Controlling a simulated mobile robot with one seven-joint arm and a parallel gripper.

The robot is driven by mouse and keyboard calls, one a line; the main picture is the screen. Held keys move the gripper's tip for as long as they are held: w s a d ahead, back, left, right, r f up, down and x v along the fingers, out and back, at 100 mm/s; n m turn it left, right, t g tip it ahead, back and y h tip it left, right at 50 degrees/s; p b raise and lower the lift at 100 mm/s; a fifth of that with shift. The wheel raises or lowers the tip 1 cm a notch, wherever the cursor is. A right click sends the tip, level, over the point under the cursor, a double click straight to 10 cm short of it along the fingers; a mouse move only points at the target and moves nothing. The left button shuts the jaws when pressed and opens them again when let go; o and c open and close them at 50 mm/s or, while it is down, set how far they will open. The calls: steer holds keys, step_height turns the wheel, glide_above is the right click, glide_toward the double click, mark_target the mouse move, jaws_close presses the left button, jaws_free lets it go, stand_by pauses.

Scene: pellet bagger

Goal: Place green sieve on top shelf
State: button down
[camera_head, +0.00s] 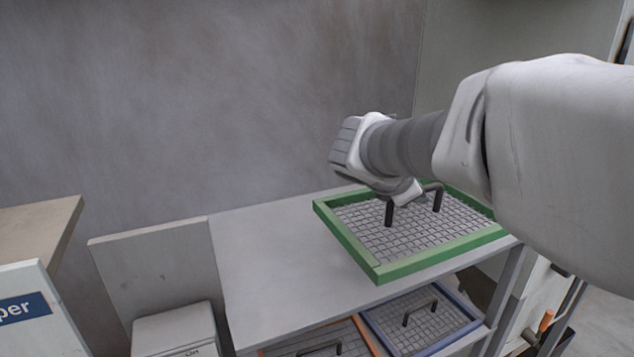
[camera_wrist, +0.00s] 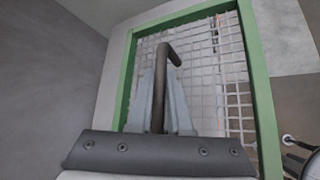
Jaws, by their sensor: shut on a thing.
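The green sieve (camera_head: 379,270), a green square frame with wire mesh and a dark handle, is at the right end of the grey top shelf (camera_head: 262,262) in the head view. It looks level; whether it touches the shelf or is slightly above it I cannot tell. My gripper (camera_head: 412,194) is at the sieve's dark handle. In the wrist view my gripper (camera_wrist: 160,105) is shut on this handle, with the sieve's green frame (camera_wrist: 262,95) and mesh beyond. My arm hides the sieve's far right part in the head view.
On the shelf below lie a blue-framed sieve (camera_head: 425,322) and an orange-framed sieve (camera_head: 318,340). A pale box (camera_head: 175,332) and an upright grey panel (camera_head: 150,268) stand left of the shelf. The top shelf's left part is clear. A wall is behind.

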steer(key=shift+w, duration=0.45)
steer(key=shift+w+a+f+b, duration=0.55)
steer(key=shift+w+f+b, duration=0.5)
steer(key=shift+w+f, duration=0.8)
steer(key=shift+w+a+f+b, duration=0.55)
steer(key=shift+w+f+b, duration=0.5)
steer(key=shift+w+f, duration=0.75)
steer(key=shift+w+a+f+b, duration=0.55)
steer(key=shift+w+f+b, duration=0.5)
steer(key=shift+w+f, duration=0.75)
steer(key=shift+f, duration=0.1)
steer(key=c, duration=0.8)
jaws_free()
steer(key=shift+c, duration=0.2)
